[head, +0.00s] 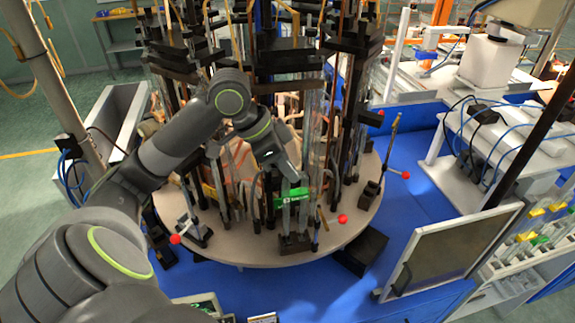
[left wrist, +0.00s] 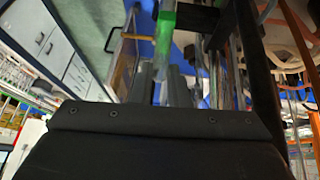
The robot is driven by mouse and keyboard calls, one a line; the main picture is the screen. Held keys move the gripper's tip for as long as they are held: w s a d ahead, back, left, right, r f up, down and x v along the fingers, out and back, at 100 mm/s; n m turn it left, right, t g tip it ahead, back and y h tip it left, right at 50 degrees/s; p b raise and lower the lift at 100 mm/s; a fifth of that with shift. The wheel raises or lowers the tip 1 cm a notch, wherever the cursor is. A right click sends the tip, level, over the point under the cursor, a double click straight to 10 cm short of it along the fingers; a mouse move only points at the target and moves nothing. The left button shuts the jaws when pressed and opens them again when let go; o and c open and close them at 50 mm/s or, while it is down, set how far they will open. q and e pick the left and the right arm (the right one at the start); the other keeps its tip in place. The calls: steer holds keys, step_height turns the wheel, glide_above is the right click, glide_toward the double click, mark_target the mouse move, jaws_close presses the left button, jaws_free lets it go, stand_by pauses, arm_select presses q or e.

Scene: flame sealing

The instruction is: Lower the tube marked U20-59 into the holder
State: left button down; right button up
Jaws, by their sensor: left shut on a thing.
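My left gripper (head: 287,178) reaches in from the left over the front of the round carousel and is shut on a clear tube with a green label (head: 292,196). The label's writing is too small to read. The tube stands about upright above a dark holder block (head: 294,243) at the carousel's front edge; whether its lower end is inside the holder I cannot tell. In the left wrist view the green-marked tube (left wrist: 166,22) runs up from between the grey fingers (left wrist: 160,80); the gripper body hides the lower part. My right gripper is not in view.
The round carousel plate (head: 215,243) carries several dark stands, rods and hoses close around the gripper. Red-ball levers (head: 342,218) stick out at its rim. A blue bench (head: 335,293) lies below. A framed panel (head: 450,250) stands at right.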

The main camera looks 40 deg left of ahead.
mark_target(287, 179)
arm_select(q)
steer(key=shift+f+b, duration=0.8)
steer(key=shift+f, duration=0.85)
stand_by(0.4)
steer(key=c, duration=1.3)
jaws_free()
steer(key=shift+r+p, duration=2.3)
steer(key=shift+p, duration=0.3)
